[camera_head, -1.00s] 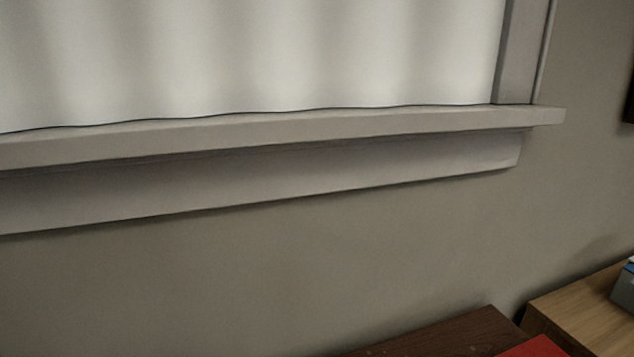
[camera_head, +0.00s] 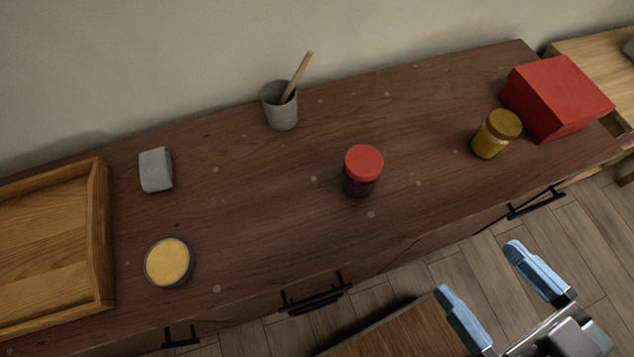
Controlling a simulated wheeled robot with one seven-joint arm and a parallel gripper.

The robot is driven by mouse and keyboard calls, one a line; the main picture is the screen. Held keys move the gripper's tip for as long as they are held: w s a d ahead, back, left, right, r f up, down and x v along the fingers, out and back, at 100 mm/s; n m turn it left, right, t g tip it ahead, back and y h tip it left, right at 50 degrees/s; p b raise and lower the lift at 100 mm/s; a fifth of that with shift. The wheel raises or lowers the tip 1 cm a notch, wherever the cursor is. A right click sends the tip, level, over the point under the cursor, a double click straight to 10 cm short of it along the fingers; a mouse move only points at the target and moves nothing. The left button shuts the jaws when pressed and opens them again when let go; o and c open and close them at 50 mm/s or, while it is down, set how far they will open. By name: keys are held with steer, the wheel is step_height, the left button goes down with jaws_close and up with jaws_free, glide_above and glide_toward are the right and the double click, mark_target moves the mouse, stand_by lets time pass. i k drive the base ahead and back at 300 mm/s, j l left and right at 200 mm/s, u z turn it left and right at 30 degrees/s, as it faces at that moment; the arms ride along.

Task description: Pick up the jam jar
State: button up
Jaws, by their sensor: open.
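A dark jar with a red lid, which looks like the jam jar (camera_head: 361,172), stands upright on the dark wooden cabinet top (camera_head: 240,225), right of the middle. A second jar, yellow with a gold lid (camera_head: 496,134), stands to its right. My gripper (camera_head: 480,268) is at the lower right, with its two blue-tipped fingers apart and nothing between them. It is in front of the cabinet's edge, apart from the jam jar and to the lower right of it.
A grey cup with a wooden stick (camera_head: 281,105) stands behind the jar. A red box (camera_head: 556,98) is at the right end. A grey block (camera_head: 156,170), a round yellow-topped tin (camera_head: 169,262) and a wooden tray (camera_head: 99,235) are at left. Cabinet top around the jam jar is clear.

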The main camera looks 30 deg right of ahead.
mark_target(357, 190)
steer(key=k+l+u, duration=0.25)
steer(key=u, duration=0.2)
steer(key=k+l+u, duration=0.3)
steer(key=u, duration=0.15)
steer(key=l, duration=0.1)
